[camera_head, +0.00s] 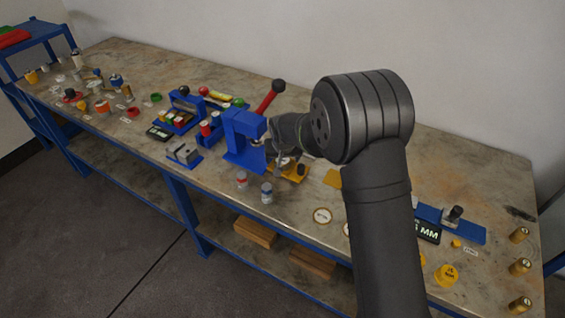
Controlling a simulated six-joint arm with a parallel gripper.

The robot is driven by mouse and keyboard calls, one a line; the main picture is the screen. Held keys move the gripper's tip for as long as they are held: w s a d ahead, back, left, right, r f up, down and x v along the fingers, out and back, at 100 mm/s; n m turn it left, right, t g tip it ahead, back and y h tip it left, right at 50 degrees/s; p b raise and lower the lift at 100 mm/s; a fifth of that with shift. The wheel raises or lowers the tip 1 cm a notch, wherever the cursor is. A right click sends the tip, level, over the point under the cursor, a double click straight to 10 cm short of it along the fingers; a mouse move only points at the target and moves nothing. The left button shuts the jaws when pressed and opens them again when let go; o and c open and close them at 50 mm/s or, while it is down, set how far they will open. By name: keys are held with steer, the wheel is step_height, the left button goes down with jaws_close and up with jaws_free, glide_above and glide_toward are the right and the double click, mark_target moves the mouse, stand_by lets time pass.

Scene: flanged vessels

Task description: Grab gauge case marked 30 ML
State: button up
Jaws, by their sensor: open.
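Two dark cases with pale markings lie on the long workbench (130,68). One dark case (159,133) lies near the front edge, left of the middle; its marking is too small to read. The other dark case (427,232) lies at the right, partly hidden behind my arm, and the visible part of its marking ends in "MM". I cannot make out a "30 ML" marking on either. My gripper (284,165) is open over the middle of the bench, just right of a blue press, apart from both cases. Its fingers are small and partly hidden.
The blue press (243,137) with a red lever stands beside my gripper. Two small capped vials (267,192) stand near the front edge. A yellow plate (293,172) lies under my gripper. A blue fixture (465,231) and several brass cylinders (519,266) are at the right.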

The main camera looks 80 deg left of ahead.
steer(key=shift+f, duration=0.15)
steer(key=shift+a, duration=0.1)
steer(key=c, duration=1.2)
steer(key=shift+o, duration=0.2)
